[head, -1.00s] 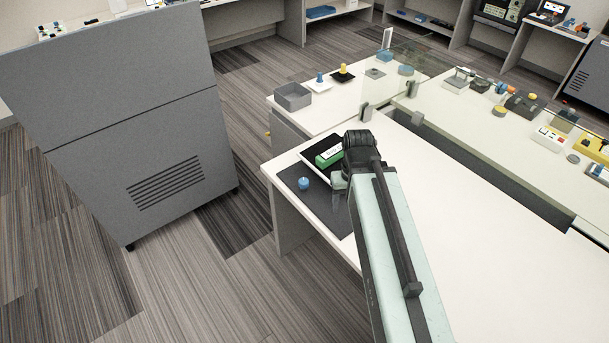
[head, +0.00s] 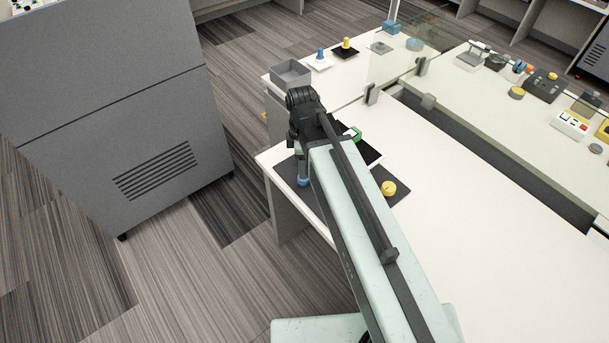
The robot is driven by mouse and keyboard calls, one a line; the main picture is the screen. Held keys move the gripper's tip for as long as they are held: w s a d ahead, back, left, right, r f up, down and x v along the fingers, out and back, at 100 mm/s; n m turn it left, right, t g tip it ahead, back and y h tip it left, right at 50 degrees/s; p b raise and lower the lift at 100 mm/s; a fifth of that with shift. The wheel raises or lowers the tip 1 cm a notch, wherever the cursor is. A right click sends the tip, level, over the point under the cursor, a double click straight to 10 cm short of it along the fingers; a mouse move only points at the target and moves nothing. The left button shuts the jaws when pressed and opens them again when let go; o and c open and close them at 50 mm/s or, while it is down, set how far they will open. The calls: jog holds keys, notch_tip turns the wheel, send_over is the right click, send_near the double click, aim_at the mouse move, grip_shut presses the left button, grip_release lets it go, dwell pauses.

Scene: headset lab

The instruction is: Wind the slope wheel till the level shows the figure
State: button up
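A dark mat (head: 283,172) lies on the near left end of the white table. A small blue knob (head: 303,182) is at its left part, and a yellow round knob (head: 389,188) is at its right part. I cannot tell which is the slope wheel. A green block (head: 357,133), likely the level, shows only a corner behind my arm; its face is hidden. My gripper (head: 302,175) points down right at the blue knob and covers its upper part. I cannot tell if the fingers touch it or how far apart they are.
A grey tray (head: 290,74) and small blue and yellow knobs on plates stand beyond the mat. A clear screen (head: 392,68) on dark clamps stands behind. A grey cabinet (head: 120,110) is at the left. The white table (head: 480,230) right of my arm is clear.

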notch_tip(320, 180, down, 6)
jog(key=b, duration=0.5)
jog(key=shift+d, duration=0.1)
jog(key=shift+r, duration=0.1)
grip_shut()
jog(key=shift+m, duration=0.3)
